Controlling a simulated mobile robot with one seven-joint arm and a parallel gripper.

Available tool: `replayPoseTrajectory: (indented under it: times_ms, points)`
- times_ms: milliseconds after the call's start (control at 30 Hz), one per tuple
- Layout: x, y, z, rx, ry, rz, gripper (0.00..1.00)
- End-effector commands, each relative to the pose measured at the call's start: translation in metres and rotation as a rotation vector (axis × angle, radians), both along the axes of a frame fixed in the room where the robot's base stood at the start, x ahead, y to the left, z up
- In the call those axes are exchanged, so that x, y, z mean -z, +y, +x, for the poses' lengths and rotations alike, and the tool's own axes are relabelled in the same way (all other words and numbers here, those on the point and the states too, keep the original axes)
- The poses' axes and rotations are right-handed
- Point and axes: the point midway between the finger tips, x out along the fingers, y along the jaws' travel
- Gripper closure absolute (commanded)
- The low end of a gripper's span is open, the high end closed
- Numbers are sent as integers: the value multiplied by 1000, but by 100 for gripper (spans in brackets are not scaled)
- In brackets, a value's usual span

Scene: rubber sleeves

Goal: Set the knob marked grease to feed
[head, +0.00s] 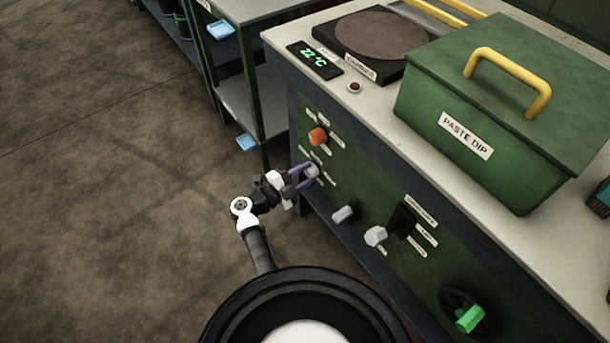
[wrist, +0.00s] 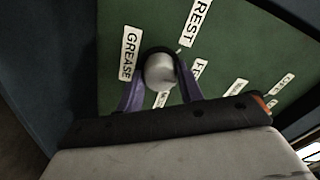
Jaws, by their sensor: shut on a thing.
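A light grey knob (wrist: 160,72) sits on the green panel in the wrist view, with a label reading GREASE (wrist: 128,53) to its left. Labels around it read REST (wrist: 197,22) and one starting with FE (wrist: 196,78); another below is partly hidden by the knob and fingers. My gripper (wrist: 160,84) has its purple fingers shut on the knob, one on each side. In the head view my gripper (head: 303,179) reaches the same grey knob (head: 313,171) on the cabinet front. Which label the knob points to is not clear.
An orange knob (head: 318,136) is just above the held one. Two pale knobs (head: 343,213) (head: 376,236), a black switch (head: 402,221) and a green-handled wheel (head: 469,318) are to the right. The PASTE DIP box (head: 450,170) stands on the cabinet top. Open floor lies left.

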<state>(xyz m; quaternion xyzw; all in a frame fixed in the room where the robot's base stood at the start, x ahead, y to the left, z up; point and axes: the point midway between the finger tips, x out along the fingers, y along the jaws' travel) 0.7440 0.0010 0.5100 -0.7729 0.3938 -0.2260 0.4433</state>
Motion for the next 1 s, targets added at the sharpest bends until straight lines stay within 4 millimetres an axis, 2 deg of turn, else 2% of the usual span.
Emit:
replayPoseTrajectory:
  times_ms: [400,433,567,867,1000]
  points:
    - [1,1,-1,0,-3,4,86]
    - [1,1,-1,0,-3,4,61]
    - [1,0,-1,-1,-4,3,44]
    - [0,1,-1,-1,-4,3,42]
    - [-1,11,-7,-3,-4,3,42]
